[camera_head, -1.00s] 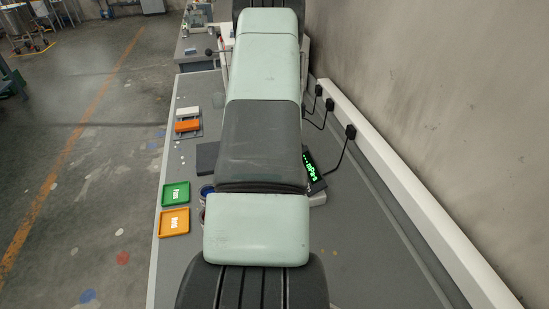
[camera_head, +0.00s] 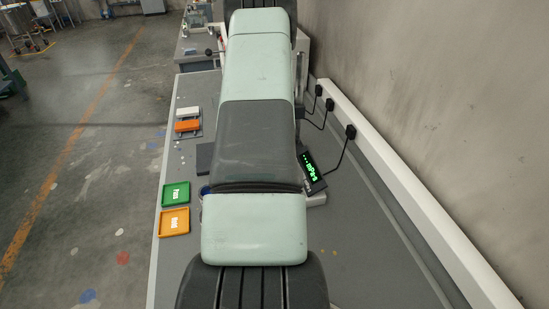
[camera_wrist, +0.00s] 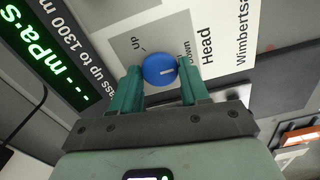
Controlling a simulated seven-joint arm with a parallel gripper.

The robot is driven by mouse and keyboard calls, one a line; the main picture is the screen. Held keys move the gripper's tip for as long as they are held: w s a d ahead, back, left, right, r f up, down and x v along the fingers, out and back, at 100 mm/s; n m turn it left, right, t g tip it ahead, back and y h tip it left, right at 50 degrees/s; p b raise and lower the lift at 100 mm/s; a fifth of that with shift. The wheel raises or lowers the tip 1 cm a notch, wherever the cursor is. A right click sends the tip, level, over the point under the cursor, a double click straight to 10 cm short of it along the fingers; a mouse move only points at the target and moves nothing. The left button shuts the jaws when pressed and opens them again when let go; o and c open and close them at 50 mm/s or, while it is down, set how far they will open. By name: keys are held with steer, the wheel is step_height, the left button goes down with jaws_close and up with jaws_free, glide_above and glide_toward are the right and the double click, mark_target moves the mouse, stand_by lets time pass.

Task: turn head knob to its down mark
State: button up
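The head knob (camera_wrist: 160,70) is a round blue knob with a white pointer line, seen in the wrist view on a white panel labelled "Head". Its pointer points right in the picture, close to the side with the "Down" label (camera_wrist: 187,52). The "Up" label (camera_wrist: 137,43) lies up and left of the knob. My gripper (camera_wrist: 160,74) has green fingers, one on each side of the knob and close against it, so it looks shut on the knob. The right finger hides the area by the down mark.
A display with green characters (camera_head: 311,172) stands right of my arm, with cables to the wall. A green tray (camera_head: 176,194), an orange tray (camera_head: 174,221) and an orange block (camera_head: 187,126) lie on the bench's left side. The front right bench is clear.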

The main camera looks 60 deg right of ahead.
steer(key=o, duration=0.4)
step_height(320, 180, up, 11)
steer(key=shift+f, duration=0.1)
stand_by(0.3)
stand_by(0.5)
